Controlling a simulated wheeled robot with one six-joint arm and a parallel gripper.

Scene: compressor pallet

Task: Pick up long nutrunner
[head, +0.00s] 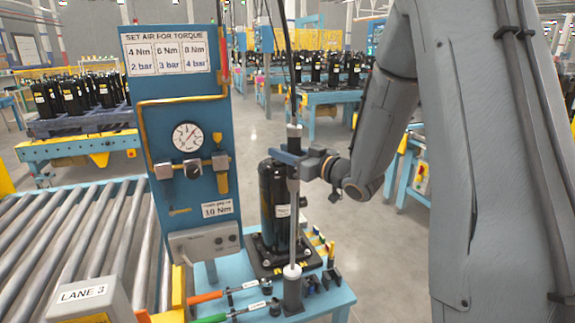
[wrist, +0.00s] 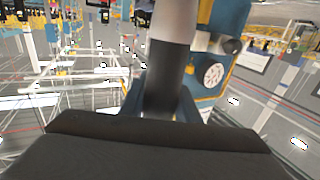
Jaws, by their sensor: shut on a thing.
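The long nutrunner (head: 293,218) stands upright as a slim grey shaft with a darker upper body. My gripper (head: 291,158) is shut on its upper part, from the right side in the head view. Its lower end is at a dark cylindrical holder (head: 293,293) with a pale top on the blue bench; I cannot tell whether it is still inside. In the wrist view the nutrunner (wrist: 168,70) shows as a pale and black cylinder between the blue fingers of my gripper (wrist: 165,108).
A black compressor (head: 273,200) stands on the bench just behind the nutrunner. A blue panel (head: 182,105) with a gauge rises to the left. A roller conveyor (head: 65,245) runs at left.

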